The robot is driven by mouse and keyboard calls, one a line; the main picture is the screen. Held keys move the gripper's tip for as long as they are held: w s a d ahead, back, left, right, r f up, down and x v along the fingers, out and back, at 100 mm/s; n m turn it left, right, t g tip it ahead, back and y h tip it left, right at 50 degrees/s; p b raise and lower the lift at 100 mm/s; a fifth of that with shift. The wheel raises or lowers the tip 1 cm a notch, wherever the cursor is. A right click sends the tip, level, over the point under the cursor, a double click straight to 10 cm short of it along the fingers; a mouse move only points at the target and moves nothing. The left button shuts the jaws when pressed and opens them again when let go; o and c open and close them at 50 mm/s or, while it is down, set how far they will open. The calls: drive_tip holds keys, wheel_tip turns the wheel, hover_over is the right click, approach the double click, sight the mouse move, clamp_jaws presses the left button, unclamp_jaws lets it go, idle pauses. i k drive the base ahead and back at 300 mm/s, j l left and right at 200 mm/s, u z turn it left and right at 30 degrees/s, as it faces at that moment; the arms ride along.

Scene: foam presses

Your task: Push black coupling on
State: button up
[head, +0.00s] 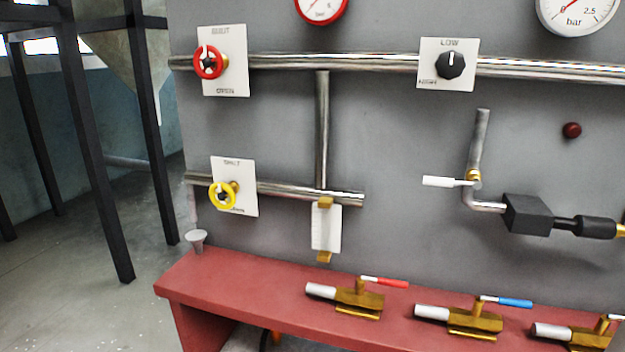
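A black cylindrical piece (594,227), which looks like the black coupling, is at the right of the head view. It is in line with a thinner black stem that joins a dark rectangular block (527,214). A brass end (621,230) shows at its right side and is cut by the picture edge. I cannot tell whether the coupling is fully seated. The block connects on its left to a bent metal pipe (481,140) with a white-handled valve (445,182). My gripper is not in view.
A red bench (225,290) runs below the grey panel, carrying several brass valves, including a red-handled one (360,296) and a blue-handled one (475,318). Red (208,62) and yellow (223,195) handwheels and a black knob (450,64) stick out from the panel.

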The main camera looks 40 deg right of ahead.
sight(604, 228)
drive_tip(key=z, duration=2.25)
drive_tip(key=l, duration=0.1)
